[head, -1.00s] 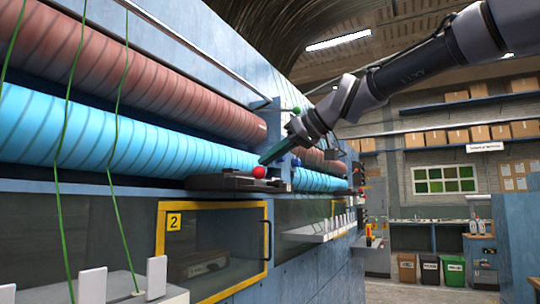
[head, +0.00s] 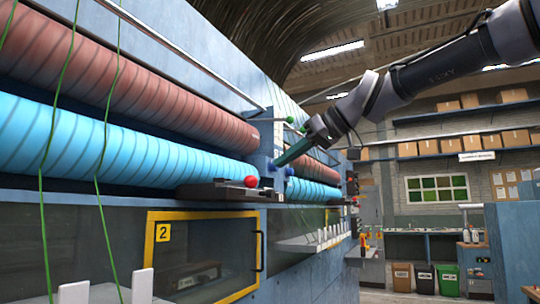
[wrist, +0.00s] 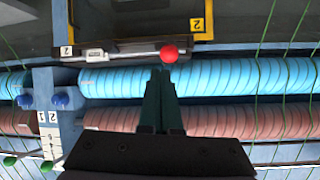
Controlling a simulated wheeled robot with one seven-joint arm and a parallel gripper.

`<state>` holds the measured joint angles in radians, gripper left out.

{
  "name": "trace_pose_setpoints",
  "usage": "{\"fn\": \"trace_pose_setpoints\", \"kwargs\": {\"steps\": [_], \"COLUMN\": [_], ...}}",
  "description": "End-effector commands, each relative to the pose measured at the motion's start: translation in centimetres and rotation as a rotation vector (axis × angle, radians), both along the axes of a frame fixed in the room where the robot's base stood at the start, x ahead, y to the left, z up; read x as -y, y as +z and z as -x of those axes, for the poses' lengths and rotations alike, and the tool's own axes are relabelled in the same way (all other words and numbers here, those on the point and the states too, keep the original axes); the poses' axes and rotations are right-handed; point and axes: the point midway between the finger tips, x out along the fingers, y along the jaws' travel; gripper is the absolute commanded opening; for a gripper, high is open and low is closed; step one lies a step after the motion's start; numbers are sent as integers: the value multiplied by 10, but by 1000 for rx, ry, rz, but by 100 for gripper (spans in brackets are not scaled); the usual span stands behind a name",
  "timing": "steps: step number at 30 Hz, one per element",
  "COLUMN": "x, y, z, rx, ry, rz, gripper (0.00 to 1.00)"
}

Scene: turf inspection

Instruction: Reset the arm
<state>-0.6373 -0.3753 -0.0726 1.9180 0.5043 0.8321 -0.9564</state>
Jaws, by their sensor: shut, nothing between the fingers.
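My gripper (head: 278,164) is shut and empty, its dark green fingers pointing down and left in the head view. In the wrist view the two fingers of my gripper (wrist: 160,75) lie together in front of the blue roller. A red ball knob (head: 251,181) sits on a dark lever block (head: 215,192) on the machine's ledge. The knob also shows in the wrist view (wrist: 169,54), just beyond the fingertips. In the head view the fingertips are apart from the knob, to its right.
A blue ribbed roller (head: 130,160) and a red-brown roller (head: 150,90) run along the blue machine. Green strands (head: 50,150) hang at the left. A yellow-framed window (head: 153,255) marked 2 is below. Bins (head: 425,278) stand far right.

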Motion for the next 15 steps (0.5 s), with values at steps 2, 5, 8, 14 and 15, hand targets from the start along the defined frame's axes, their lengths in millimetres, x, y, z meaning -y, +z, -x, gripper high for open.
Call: {"fn": "trace_pose_setpoints", "kwargs": {"steps": [2, 5, 8, 14, 15], "x": [12, 22, 28, 30, 30], "y": [-4, -8, -11, -12, -12], "z": [6, 11, 13, 15, 15], "rx": [0, 2, 1, 1, 0], "ry": [-1, 0, -2, -1, -2], "rz": [-3, -3, -3, -3, -2], "gripper": [0, 0, 0, 0, 0]}}
